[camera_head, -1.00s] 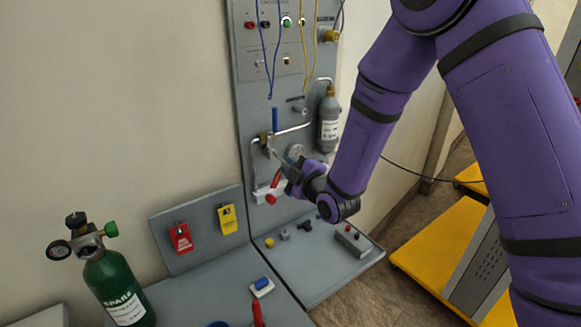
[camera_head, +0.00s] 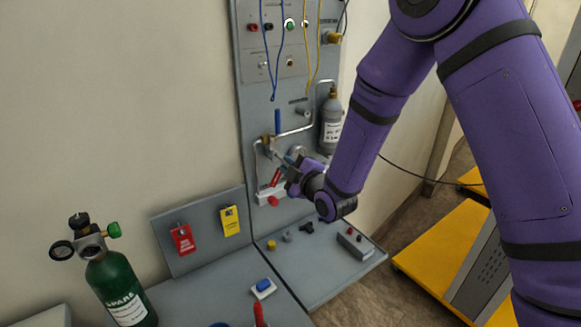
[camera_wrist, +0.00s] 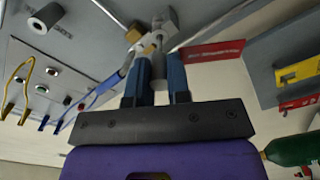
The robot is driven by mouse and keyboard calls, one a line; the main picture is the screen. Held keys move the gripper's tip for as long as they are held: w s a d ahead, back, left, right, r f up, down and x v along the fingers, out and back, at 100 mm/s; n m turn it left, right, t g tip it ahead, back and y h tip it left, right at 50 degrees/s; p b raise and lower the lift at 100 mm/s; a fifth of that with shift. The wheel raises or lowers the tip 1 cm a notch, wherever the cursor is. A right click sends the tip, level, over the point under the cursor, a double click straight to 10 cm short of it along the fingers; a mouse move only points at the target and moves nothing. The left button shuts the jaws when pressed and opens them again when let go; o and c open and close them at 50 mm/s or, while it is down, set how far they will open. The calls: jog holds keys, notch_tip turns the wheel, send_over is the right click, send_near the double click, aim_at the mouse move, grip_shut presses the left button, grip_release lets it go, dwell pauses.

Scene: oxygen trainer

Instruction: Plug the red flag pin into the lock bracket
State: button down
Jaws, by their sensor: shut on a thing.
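The red flag pin hangs by its red flag (camera_head: 275,178) beside my gripper (camera_head: 284,170) at the wall panel. In the wrist view, my gripper (camera_wrist: 159,70) is shut with its two blue fingers on the pin's grey shaft (camera_wrist: 155,45). The red flag (camera_wrist: 215,48) sticks out to the right past the fingers. The pin's far end is close to a metal fitting (camera_wrist: 165,18), which seems to be the valve and lock bracket area. The same brass fitting (camera_head: 266,141) shows in the head view under a blue lever. I cannot tell whether the pin tip touches or enters a hole.
A grey bottle (camera_head: 331,122) and pipe are close right of my gripper. A white block with a red knob (camera_head: 272,200) is below. Blue and yellow cables hang above. Red (camera_head: 183,238) and yellow (camera_head: 230,220) tags and a green cylinder (camera_head: 120,290) stand left.

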aim_at(283, 161)
jog(key=shift+x, duration=1.85)
dwell(0.3)
jog(key=c, duration=1)
grip_release()
jog(key=v, duration=1.1)
jog(key=s+d+r+m+g+h, duration=0.2)
jog(key=d+r+m+h, duration=0.25)
jog(key=d+r, duration=0.3)
jog(key=s+d+r+m+g+h, duration=0.25)
jog(key=d+r+m, duration=0.25)
jog(key=d+r, duration=0.25)
jog(key=s+d+r+m+g+h, duration=0.1)
jog(key=s+d+r+m, duration=0.1)
jog(key=s, duration=0.6)
jog(key=s+d+r+m+g+h, duration=0.1)
jog(key=s+d+m, duration=0.3)
jog(key=s, duration=0.4)
jog(key=s+d+r+m+g+h, duration=0.1)
jog(key=s+d+r+m+g, duration=0.2)
jog(key=s, duration=0.6)
jog(key=shift+d, duration=1)
